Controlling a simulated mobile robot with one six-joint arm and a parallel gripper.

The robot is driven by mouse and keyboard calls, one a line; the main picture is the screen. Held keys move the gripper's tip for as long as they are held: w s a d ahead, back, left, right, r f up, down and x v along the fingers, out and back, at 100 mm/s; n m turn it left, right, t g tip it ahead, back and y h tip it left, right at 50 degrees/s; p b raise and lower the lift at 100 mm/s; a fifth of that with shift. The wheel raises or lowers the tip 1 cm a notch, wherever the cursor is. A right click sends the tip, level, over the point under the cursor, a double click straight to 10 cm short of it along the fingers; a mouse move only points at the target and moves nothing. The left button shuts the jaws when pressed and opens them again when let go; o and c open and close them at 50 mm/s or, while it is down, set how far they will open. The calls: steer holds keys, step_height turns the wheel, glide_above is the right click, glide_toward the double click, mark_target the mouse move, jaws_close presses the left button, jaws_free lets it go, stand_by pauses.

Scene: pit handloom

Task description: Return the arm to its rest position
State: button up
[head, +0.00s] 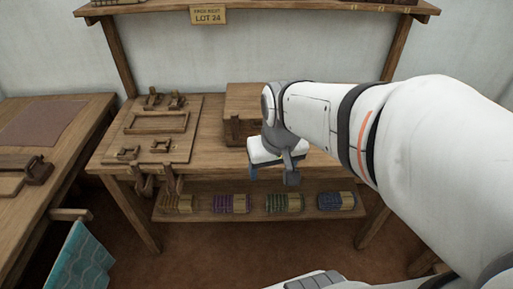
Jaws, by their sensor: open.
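My white and grey arm reaches in from the right in the head view. My gripper (272,175) points down at its end, with its two fingers apart and nothing visible between them. It appears in front of the front edge of the wooden workbench (215,165), near the middle. I cannot tell its exact height or distance from the bench. Part of a wooden box (243,101) on the bench is hidden behind my wrist.
A wooden board with frames and blocks (155,130) lies on the bench's left. Several yarn bundles (231,203) sit on the lower shelf. A side table (60,118) stands left, with teal cloth (82,262) below. A shelf with a "LOT 24" sign (208,16) hangs above.

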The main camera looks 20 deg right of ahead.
steer(key=shift+n, duration=0.3)
steer(key=s, duration=0.1)
steer(key=s+a, duration=0.1)
steer(key=s, duration=0.1)
steer(key=shift+s+a+f, duration=0.2)
steer(key=shift+s+a, duration=0.15)
steer(key=shift+s, duration=0.05)
steer(key=p+v, duration=0.2)
steer(key=v, duration=0.1)
steer(key=p+v, duration=0.1)
steer(key=p, duration=0.1)
steer(key=shift+w+r, duration=0.25)
steer(key=shift+w, duration=0.05)
stand_by(0.6)
